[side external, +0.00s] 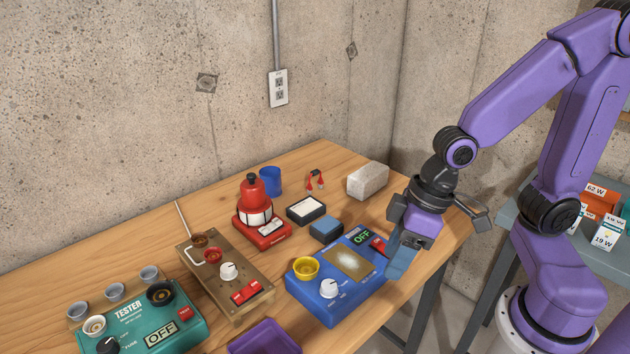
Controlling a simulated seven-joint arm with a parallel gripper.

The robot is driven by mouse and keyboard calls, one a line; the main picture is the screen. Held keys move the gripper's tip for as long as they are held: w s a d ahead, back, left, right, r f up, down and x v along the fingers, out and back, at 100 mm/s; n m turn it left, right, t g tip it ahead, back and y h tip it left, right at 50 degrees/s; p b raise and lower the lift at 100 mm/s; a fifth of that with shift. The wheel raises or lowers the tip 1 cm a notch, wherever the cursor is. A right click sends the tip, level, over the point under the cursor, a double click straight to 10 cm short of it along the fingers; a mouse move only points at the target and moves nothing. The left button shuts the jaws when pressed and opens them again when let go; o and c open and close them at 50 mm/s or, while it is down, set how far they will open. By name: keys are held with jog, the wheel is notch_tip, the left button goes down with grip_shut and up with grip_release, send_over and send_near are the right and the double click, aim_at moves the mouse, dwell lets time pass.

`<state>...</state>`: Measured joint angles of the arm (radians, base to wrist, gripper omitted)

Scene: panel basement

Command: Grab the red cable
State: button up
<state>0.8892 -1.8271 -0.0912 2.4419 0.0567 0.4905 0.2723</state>
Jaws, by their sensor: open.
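A small cable with red clip-like ends and a dark middle, the red cable (316,180), stands in a low arch on the wooden table near the back. It lies between a blue cup and a pale block. My gripper (418,242) is open and points down near the right end of the table, over the right edge of a blue device. It is to the right of and nearer than the cable, well apart from it. Its fingertips are partly hidden and hard to make out.
The blue device (335,288), a red bottle-shaped device (262,225), a brown panel (222,280) and a green tester (140,325) crowd the front. The blue cup (271,181), pale block (367,180), and two small boxes (306,210) (326,229) surround the cable.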

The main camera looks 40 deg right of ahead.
jog(key=w+f+m+t+y, duration=0.25)
jog(key=w+m+t, duration=0.8)
jog(key=w, duration=1.15)
jog(key=w+d+f+m+t+h, duration=0.1)
jog(key=w+d+m+h, duration=0.2)
jog(key=w+d+m, duration=0.55)
jog(key=m+t+h, duration=0.5)
jog(key=m, duration=0.2)
send_near(317, 174)
jog(key=w+r, duration=0.3)
jog(key=r, duration=0.4)
jog(key=shift+g, duration=0.25)
jog(key=shift+w+d+f, duration=0.1)
jog(key=shift+d+f, duration=0.05)
jog(key=shift+f, duration=1.5)
jog(key=shift+w+d+f, duration=0.1)
jog(key=shift+d+f, duration=0.05)
jog(key=shift+f, duration=1.5)
jog(key=shift+w+d, duration=0.15)
jog(key=shift+w, duration=1.1)
jog(key=shift+w+d, duration=0.15)
jog(key=shift+w, duration=1.15)
grip_shut()
